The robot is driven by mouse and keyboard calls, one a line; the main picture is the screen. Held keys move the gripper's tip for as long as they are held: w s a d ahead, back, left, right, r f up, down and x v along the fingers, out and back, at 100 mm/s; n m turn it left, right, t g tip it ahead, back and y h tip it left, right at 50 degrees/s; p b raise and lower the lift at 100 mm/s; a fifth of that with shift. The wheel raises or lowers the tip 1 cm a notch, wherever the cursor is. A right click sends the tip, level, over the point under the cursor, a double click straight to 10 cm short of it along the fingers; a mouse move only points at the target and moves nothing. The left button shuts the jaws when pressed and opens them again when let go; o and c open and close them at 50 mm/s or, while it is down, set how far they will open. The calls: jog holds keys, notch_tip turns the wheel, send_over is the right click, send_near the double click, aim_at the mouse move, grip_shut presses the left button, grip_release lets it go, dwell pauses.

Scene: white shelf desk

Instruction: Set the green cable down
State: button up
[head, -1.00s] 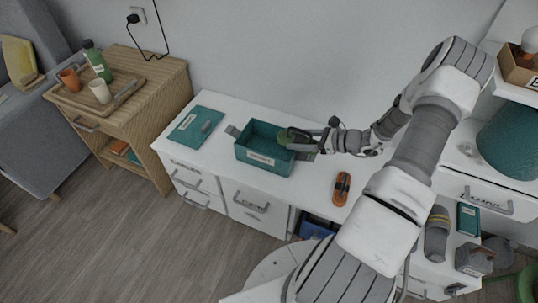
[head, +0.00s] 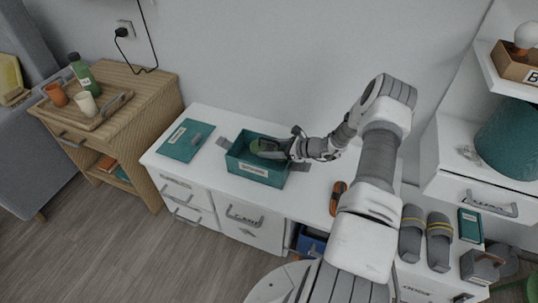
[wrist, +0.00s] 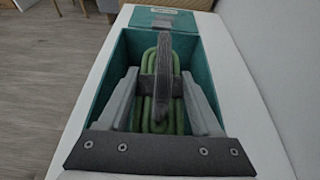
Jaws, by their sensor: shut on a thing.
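The green cable (head: 258,146) is a flat oval coil with a dark strap around its middle. My gripper (head: 270,150) is shut on it. In the wrist view the coil (wrist: 150,121) lies lengthwise between my two grey fingers (wrist: 160,88), inside the outline of the teal box (wrist: 194,51). In the head view the cable is in the opening of the teal box (head: 245,166), which has a white label on its front. My gripper reaches in over the box's right side. Whether the coil touches the box floor is hidden.
The box stands on the white desk (head: 305,195). A teal folder (head: 180,142) lies left of it. An orange-and-black tool (head: 338,197) lies to the right. Grey slippers (head: 425,237) and a small teal book (head: 469,226) are farther right. Bare desk lies between box and tool.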

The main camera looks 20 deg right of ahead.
jog(key=shift+f, duration=1.05)
jog(key=shift+f, duration=0.1)
jog(key=shift+f+b, duration=0.55)
jog(key=shift+b, duration=0.25)
jog(key=o, duration=1.5)
jog(key=shift+c, duration=0.2)
jog(key=shift+r+p, duration=0.5)
jog(key=shift+r, duration=0.05)
jog(key=p+v, duration=0.3)
jog(key=v, duration=0.9)
jog(key=shift+s, duration=0.1)
